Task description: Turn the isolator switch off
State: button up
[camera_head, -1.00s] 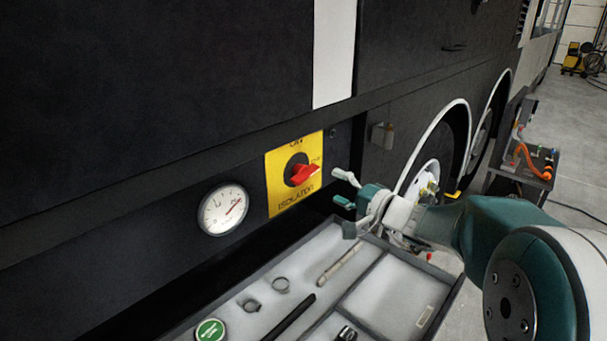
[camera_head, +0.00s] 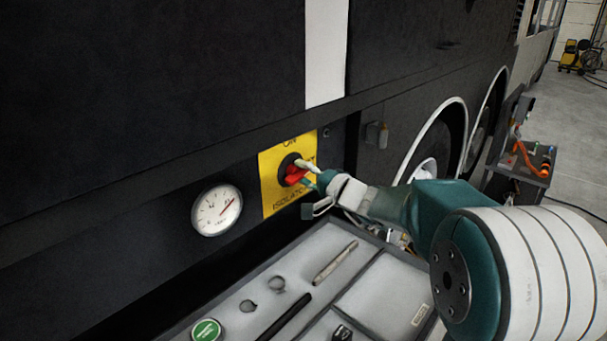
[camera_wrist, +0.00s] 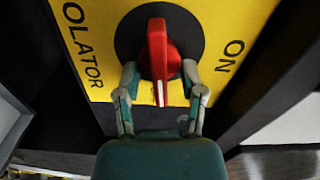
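The isolator switch is a red handle (camera_head: 294,175) on a round black base, on a yellow plate (camera_head: 272,193) marked ON and ISOLATOR. In the head view the handle points right, with ON above it. My gripper (camera_head: 308,174) is at the plate from the right, its fingers partly covering the lettering there. In the wrist view the fingertips of my gripper (camera_wrist: 159,70) are on either side of the red handle (camera_wrist: 158,58). Gaps show between the fingers and the handle, so the gripper looks open around it. The handle's white-marked end points towards my palm.
A round gauge (camera_head: 217,210) is left of the plate on the dark coach side. A tray (camera_head: 374,291) with rings, a dark rod and a green-capped item lies below. A small latch box (camera_head: 376,134) is right of the plate. A cart (camera_head: 526,165) stands farther right.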

jog(key=shift+a+f, duration=0.2)
jog(key=shift+a, duration=0.45)
jog(key=shift+f+m, duration=0.1)
jog(key=shift+m, duration=0.7)
jog(key=shift+d+f, duration=0.1)
dwell(0.5)
jog(key=o, duration=1.1)
jog(key=shift+o, duration=0.2)
